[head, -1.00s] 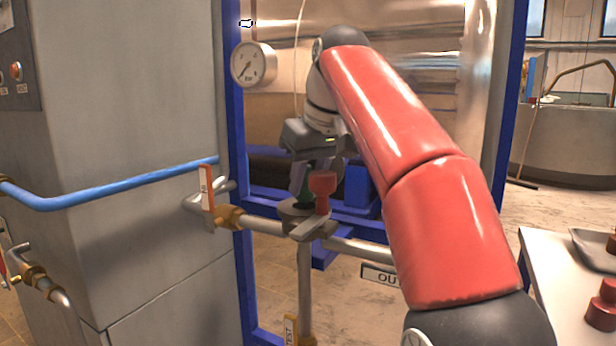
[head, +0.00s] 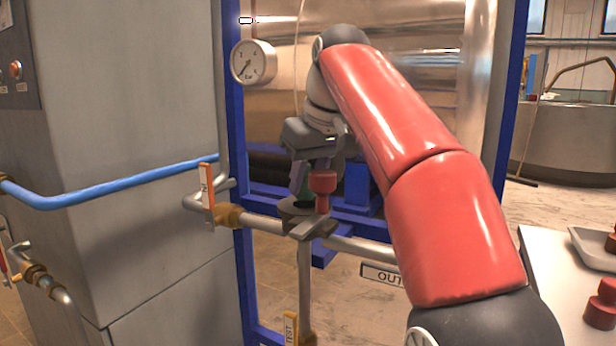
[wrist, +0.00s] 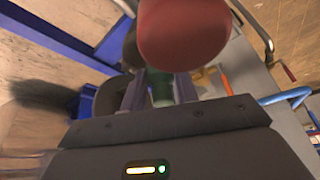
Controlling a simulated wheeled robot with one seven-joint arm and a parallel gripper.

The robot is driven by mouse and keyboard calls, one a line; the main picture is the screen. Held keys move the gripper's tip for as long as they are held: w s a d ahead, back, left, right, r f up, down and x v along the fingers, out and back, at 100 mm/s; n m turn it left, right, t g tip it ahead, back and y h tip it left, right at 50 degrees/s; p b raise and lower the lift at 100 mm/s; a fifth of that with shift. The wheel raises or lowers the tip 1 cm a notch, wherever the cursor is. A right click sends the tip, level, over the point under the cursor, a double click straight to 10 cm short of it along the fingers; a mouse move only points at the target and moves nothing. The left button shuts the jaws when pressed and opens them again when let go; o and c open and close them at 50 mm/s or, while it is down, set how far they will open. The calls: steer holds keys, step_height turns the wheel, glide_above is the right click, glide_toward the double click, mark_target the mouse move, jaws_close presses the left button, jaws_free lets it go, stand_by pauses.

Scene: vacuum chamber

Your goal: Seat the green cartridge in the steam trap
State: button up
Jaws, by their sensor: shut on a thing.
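The steam trap (head: 290,211) is a grey round fitting on the horizontal pipe, with a flat grey plate at its front. My gripper (head: 304,190) points down over it and is shut on the green cartridge (head: 305,199). The cartridge is at the trap's top, mostly hidden by the fingers and a red cartridge. I cannot tell how deep it sits. In the wrist view the green cartridge (wrist: 161,92) shows between the fingers. The red cartridge (head: 322,184) stands upright on the plate, close in front of the fingers; it looms large in the wrist view (wrist: 184,32).
A valve with an orange handle (head: 207,186) is on the pipe to the left. A pressure gauge (head: 253,63) hangs on the blue frame (head: 234,110). A white table (head: 553,272) at right holds a tray (head: 592,252) and a red part (head: 602,304).

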steer(key=shift+f, duration=0.2)
stand_by(0.7)
steer(key=shift+f, duration=0.3)
steer(key=shift+f+b, duration=0.65)
steer(key=o, duration=1.2)
steer(key=shift+c, duration=0.2)
steer(key=p+v, duration=0.3)
steer(key=v, duration=0.5)
steer(key=shift+p, duration=0.3)
steer(key=shift+d, duration=0.1)
